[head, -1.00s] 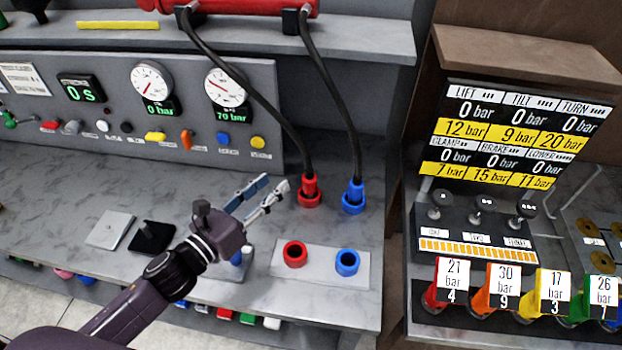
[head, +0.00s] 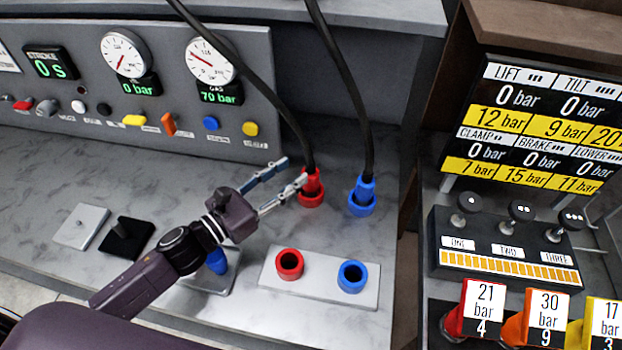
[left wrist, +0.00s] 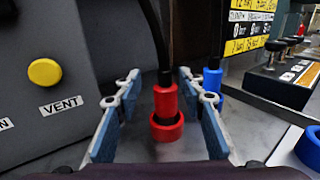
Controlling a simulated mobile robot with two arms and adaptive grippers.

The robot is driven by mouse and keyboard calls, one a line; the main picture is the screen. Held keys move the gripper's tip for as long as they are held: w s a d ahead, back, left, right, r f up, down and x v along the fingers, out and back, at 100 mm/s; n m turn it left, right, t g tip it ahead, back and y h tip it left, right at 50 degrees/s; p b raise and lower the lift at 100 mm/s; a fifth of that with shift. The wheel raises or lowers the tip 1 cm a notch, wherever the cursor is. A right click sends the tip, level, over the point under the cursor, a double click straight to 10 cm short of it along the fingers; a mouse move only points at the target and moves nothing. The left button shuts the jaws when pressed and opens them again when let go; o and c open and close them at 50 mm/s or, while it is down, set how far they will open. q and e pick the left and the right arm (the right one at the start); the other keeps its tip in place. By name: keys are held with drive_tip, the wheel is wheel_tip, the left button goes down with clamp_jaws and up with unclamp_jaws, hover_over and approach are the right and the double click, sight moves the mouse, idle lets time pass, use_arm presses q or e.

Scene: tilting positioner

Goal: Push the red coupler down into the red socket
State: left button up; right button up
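The red coupler (head: 311,188) stands upright on the bench at the end of a black hose; it also shows in the left wrist view (left wrist: 166,112). My left gripper (head: 294,172) is open, its fingers pointing at the red coupler. In the left wrist view the coupler is between the two spread fingers (left wrist: 160,95), with gaps on both sides. The red socket (head: 289,264) is an open ring on a light plate (head: 315,302), nearer the front edge than the coupler. My right gripper is not in view.
A blue coupler (head: 362,195) on its own hose stands just right of the red one. A blue socket (head: 351,276) sits beside the red socket. A grey panel (head: 265,75) with gauges and buttons stands behind. A dark valve console (head: 505,245) is at right.

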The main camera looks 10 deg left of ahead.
sight(310, 163)
use_arm(q)
drive_tip(key=p+x, duration=0.1)
drive_tip(key=x, duration=0.2)
drive_tip(key=p+x, duration=0.2)
drive_tip(key=shift+w+d, duration=0.1)
drive_tip(key=shift+d, duration=0.4)
drive_tip(key=shift+w+d+f, duration=0.1)
drive_tip(key=shift+w+d, duration=0.1)
clamp_jaws()
